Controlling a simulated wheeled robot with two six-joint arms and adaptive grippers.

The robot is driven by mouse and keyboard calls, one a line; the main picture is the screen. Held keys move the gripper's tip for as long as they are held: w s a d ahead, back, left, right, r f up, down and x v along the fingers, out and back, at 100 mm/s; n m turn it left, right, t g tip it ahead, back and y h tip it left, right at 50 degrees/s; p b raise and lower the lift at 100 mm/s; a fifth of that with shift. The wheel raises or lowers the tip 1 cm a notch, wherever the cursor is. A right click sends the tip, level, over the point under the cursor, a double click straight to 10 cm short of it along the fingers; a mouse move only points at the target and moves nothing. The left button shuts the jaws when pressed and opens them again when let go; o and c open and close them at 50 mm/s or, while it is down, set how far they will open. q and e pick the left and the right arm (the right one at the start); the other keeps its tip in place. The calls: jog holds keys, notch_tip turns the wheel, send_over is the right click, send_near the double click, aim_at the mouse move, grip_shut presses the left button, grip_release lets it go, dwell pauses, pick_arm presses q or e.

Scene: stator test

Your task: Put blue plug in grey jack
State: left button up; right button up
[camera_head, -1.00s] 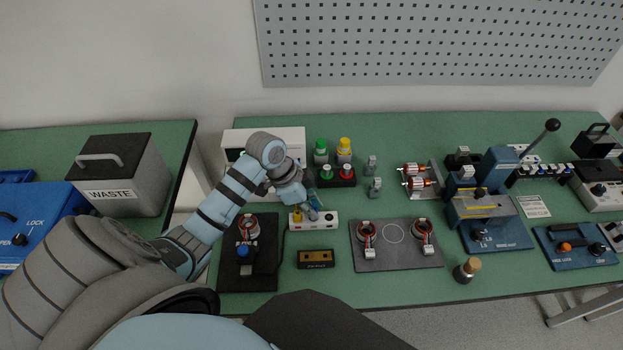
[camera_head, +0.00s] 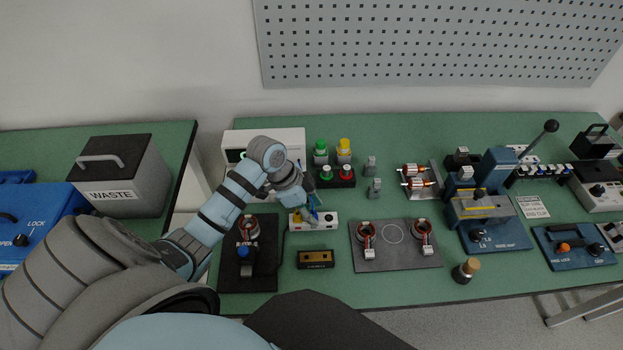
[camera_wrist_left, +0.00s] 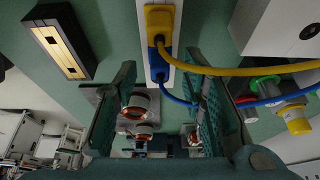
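The white jack box (camera_head: 328,221) sits on the green bench and shows as a pale strip in the left wrist view (camera_wrist_left: 149,38). A yellow plug (camera_wrist_left: 158,20) stands on it with a yellow cable. The blue plug (camera_wrist_left: 157,62), with a blue cable, is beside the yellow one over the strip. I cannot tell whether it is seated, and no grey jack can be made out. In the head view the left gripper (camera_head: 313,211) is over the box.
A dark block with a yellowish top (camera_head: 316,259) lies in front of the box. The yellow cable (camera_wrist_left: 250,70) arcs past the right finger.

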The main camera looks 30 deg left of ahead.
pick_arm(q)
jog(key=shift+a+r, duration=0.15)
jog(key=shift+r, duration=0.2)
jog(key=v, duration=1.1)
